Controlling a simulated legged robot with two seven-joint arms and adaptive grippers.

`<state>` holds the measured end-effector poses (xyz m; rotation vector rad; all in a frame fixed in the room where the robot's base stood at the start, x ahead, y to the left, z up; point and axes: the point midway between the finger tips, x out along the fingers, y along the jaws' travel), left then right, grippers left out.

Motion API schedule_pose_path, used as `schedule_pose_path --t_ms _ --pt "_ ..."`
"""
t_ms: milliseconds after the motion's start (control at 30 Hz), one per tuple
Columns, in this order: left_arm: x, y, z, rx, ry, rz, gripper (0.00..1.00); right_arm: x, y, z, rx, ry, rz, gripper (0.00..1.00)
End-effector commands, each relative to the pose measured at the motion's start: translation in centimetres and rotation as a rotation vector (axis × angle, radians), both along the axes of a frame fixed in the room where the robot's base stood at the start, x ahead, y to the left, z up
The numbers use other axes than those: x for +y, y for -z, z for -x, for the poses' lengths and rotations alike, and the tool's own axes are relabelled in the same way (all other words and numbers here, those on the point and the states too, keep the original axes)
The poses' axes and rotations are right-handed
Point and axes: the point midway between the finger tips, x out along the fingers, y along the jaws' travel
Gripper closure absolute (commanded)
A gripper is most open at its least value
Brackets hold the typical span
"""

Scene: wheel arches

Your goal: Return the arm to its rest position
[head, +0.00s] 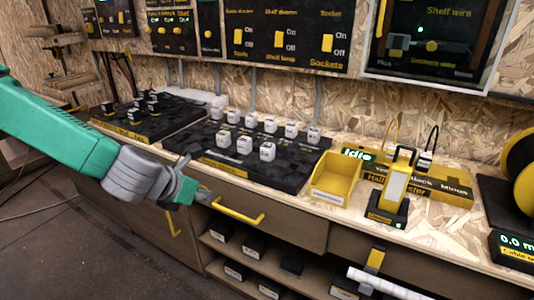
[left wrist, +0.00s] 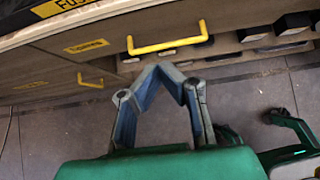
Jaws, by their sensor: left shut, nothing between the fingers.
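My left arm comes in from the left in the head view, green with a grey wrist. My left gripper (head: 203,193) is in front of the workbench's front edge, near the drawer with the yellow handle (head: 238,215). In the left wrist view the gripper (left wrist: 166,78) shows its grey-blue fingers shut with nothing between them. The yellow handle (left wrist: 168,45) lies just beyond the fingertips there, and I cannot tell the exact gap. My right gripper is not in view.
The workbench holds a black tray with several white blocks (head: 241,144), a second dark tray (head: 150,118) at left, a yellow bin (head: 336,177) and a yellow-black tester (head: 394,190). Open shelves with dark boxes (head: 256,246) are below. Floor (head: 80,240) is clear at lower left.

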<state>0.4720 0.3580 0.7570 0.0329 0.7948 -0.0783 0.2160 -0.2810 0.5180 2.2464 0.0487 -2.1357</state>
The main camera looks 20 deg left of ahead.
Motion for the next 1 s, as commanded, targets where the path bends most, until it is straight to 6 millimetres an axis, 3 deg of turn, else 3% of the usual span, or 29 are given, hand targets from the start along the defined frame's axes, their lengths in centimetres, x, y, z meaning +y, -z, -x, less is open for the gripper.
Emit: schedule_pose_path --t_ms 167,267,333,467,700,900,1000 --pt "0.2 0.5 0.2 0.008 0.025 -0.025 1.0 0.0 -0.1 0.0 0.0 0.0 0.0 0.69" --pt "-0.4 1.8 1.1 0.043 0.154 -0.155 1.0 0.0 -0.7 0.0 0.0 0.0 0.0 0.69" --pt "-1.1 3.4 2.4 0.085 0.331 -0.313 1.0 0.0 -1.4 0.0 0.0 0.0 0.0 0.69" --pt "-2.8 7.4 6.3 0.179 0.822 -0.669 1.0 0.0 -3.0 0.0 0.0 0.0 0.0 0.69" --pt "-5.9 13.5 16.3 0.212 1.908 -1.13 1.0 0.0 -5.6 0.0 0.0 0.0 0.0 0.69" --pt "-7.2 16.0 23.4 0.043 2.606 -1.239 1.0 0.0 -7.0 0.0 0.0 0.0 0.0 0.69" --pt "-7.4 16.5 25.2 -0.035 2.781 -1.248 1.0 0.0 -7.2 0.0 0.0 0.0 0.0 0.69"
